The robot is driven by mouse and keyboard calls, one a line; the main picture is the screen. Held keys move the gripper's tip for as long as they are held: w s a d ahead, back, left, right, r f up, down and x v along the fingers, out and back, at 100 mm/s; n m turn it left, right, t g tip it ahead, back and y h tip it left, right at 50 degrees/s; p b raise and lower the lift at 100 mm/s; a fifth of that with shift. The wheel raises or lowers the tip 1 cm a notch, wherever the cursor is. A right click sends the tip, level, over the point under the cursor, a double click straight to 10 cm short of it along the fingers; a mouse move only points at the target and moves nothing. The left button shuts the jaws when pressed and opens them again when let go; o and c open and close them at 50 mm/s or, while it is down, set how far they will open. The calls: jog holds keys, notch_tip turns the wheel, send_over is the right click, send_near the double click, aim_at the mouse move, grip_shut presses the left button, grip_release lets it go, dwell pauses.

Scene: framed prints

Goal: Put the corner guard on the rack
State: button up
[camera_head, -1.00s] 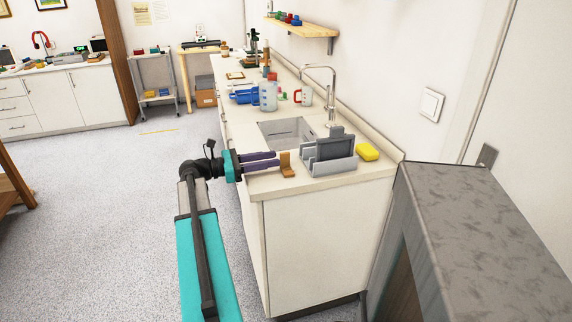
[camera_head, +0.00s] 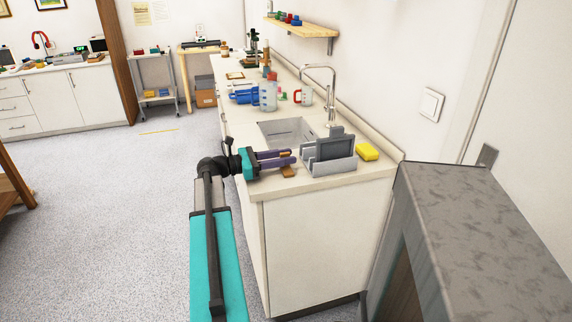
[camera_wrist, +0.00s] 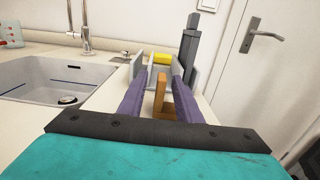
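The corner guard (camera_head: 288,172) is a small orange-brown angled piece standing on the counter near its front edge, partly hidden by my fingers. In the wrist view the corner guard (camera_wrist: 160,96) stands upright between my two purple fingers, with gaps beside it. My gripper (camera_head: 292,157) is open around it and does not appear to grip it; its fingers also show in the wrist view (camera_wrist: 159,80). The grey rack (camera_head: 334,169) is just to the right on the counter, with dark grey upright plates in it. In the wrist view the rack lies beyond the fingertips, partly hidden.
A yellow sponge (camera_head: 367,152) lies right of the rack. The sink (camera_head: 287,132) and its tap (camera_head: 331,90) are behind. Blue and clear jugs (camera_head: 268,96) stand farther back. A grey-topped cabinet (camera_head: 480,220) stands at the right.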

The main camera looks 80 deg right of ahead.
aim_at(284, 153)
dwell(0.4)
grip_shut()
jog(key=shift+r, duration=0.15)
jog(key=shift+r, duration=1.8)
jog(key=w+a, duration=0.2)
jog(key=a, duration=0.2)
jog(key=w+a, duration=0.3)
jog(key=a, duration=0.2)
jog(key=w+a+r, duration=0.1)
jog(key=w+a, duration=0.2)
jog(key=a, duration=0.2)
jog(key=shift+p, duration=0.3)
